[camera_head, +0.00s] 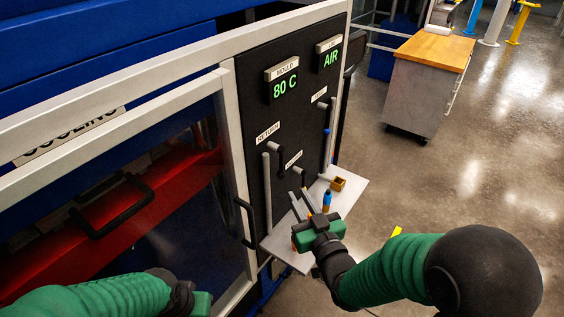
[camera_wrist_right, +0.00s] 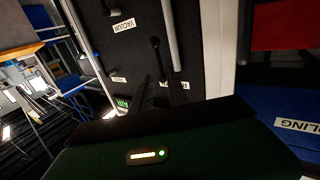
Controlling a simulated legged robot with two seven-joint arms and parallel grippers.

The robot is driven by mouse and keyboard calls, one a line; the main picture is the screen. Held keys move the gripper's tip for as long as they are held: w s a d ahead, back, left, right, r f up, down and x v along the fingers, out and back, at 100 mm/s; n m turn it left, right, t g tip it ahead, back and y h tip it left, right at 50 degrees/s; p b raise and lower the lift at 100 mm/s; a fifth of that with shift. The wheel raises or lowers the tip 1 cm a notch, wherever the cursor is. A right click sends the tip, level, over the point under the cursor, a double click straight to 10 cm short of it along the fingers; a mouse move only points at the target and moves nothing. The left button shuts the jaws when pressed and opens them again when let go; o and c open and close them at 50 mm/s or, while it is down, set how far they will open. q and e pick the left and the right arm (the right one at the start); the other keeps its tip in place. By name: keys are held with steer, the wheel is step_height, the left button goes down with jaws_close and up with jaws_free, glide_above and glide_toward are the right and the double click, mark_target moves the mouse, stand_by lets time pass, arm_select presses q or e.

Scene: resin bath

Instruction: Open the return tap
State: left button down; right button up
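The return tap's black lever (camera_head: 279,150) sits beside the RETURN label (camera_head: 267,132) on the black panel, next to a vertical grey pipe (camera_head: 267,182). In the right wrist view, which is roughly upside down, its black knobbed lever (camera_wrist_right: 156,43) shows beside the pipe (camera_wrist_right: 169,30). My right gripper (camera_head: 303,202) is in front of the panel, below the lever, above the small shelf. Its two fingers are apart with nothing between them; they also show in the wrist view (camera_wrist_right: 164,90), pointing toward the panel, apart from the lever. My left gripper (camera_head: 202,303) shows only partly at the bottom edge; its fingers are hidden.
A pale shelf (camera_head: 349,190) projects below the panel, with a blue bottle (camera_head: 327,199) and a small tan block (camera_head: 338,184). Another black lever (camera_head: 300,175) is close by. A black door handle (camera_head: 245,221) stands left of the panel. A cart (camera_head: 424,85) stands clear behind.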

mark_target(282, 167)
steer(key=x, duration=0.4)
steer(key=p+x, duration=0.1)
steer(key=x, duration=0.8)
steer(key=shift+w+d+f, duration=0.15)
steer(key=shift+w+d, duration=0.05)
steer(key=shift+w, duration=0.1)
steer(key=shift+w+a+f, duration=0.1)
steer(key=shift+w+a, duration=0.2)
steer(key=shift+a, duration=0.1)
steer(key=shift+c, duration=0.2)
steer(key=shift+d, duration=0.15)
jaws_close()
